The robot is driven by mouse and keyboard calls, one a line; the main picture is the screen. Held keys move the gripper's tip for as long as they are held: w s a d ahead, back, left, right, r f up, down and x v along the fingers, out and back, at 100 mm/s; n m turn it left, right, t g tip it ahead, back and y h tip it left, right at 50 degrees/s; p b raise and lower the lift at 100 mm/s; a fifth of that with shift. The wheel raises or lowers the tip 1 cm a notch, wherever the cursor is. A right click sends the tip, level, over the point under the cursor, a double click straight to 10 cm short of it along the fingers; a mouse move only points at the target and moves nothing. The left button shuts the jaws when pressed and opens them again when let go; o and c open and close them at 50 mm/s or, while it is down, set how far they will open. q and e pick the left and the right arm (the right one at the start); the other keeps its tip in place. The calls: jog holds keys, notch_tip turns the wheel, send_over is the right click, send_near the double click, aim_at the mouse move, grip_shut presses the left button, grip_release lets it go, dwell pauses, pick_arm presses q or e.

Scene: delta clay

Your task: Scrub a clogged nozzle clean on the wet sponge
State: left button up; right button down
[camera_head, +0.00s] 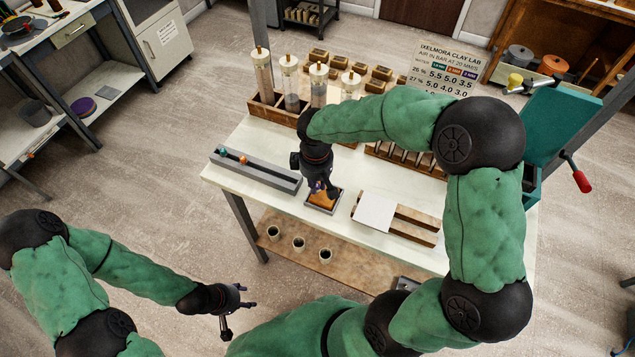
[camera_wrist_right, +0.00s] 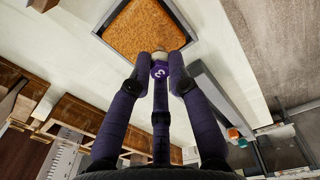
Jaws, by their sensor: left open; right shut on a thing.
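My right gripper (camera_head: 322,190) points down at the sponge tray near the table's front edge. In the right wrist view its fingers (camera_wrist_right: 160,62) are shut on a small purple nozzle (camera_wrist_right: 160,71) with a white mark. The nozzle's pale end overlaps the near edge of the orange-brown sponge (camera_wrist_right: 143,30); I cannot tell whether they touch. The sponge (camera_head: 323,201) lies in a shallow grey tray (camera_wrist_right: 107,20), partly behind the gripper in the head view. My left gripper (camera_head: 243,298) is open and empty, over the floor left of the table.
A grey rack (camera_head: 255,173) left of the sponge holds a teal nozzle (camera_head: 222,152) and an orange one (camera_head: 244,160). A white tile (camera_head: 375,212) on wooden strips lies to the right. Clear tubes (camera_head: 290,85) stand behind. Several cups (camera_head: 299,243) are on the lower shelf.

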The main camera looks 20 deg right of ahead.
jog(key=shift+s+f, duration=0.35)
jog(key=shift+s+d, duration=0.15)
jog(key=shift+d, duration=0.25)
jog(key=shift+s+d, duration=0.5)
jog(key=shift+d, duration=0.2)
jog(key=shift+s+d, duration=0.45)
jog(key=shift+d, duration=0.2)
jog(key=shift+w+d+r+p, duration=0.15)
jog(key=shift+r+p, duration=0.75)
jog(key=shift+r, duration=0.05)
notch_tip(320, 180, up, 6)
jog(key=p, duration=0.4)
jog(key=shift+w+f, duration=0.15)
jog(key=shift+f, duration=0.05)
jog(key=shift+w, duration=0.1)
